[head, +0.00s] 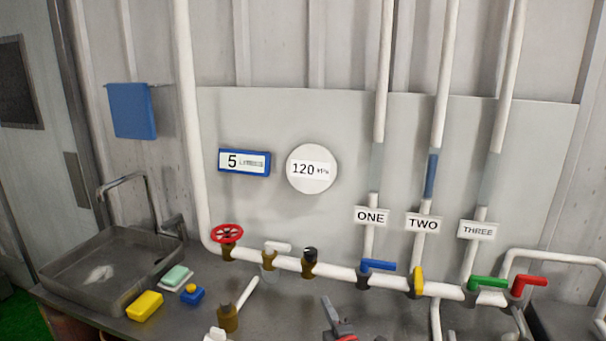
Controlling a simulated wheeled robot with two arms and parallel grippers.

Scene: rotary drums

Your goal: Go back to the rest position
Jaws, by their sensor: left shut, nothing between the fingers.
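My right gripper cannot be made out.
A grey and red tool (338,318) lies at the counter's front. A sink (110,270), yellow sponge (145,306) and blue item (192,294) are at left. A white pipe with a red wheel (227,234) and several coloured valve levers runs behind.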

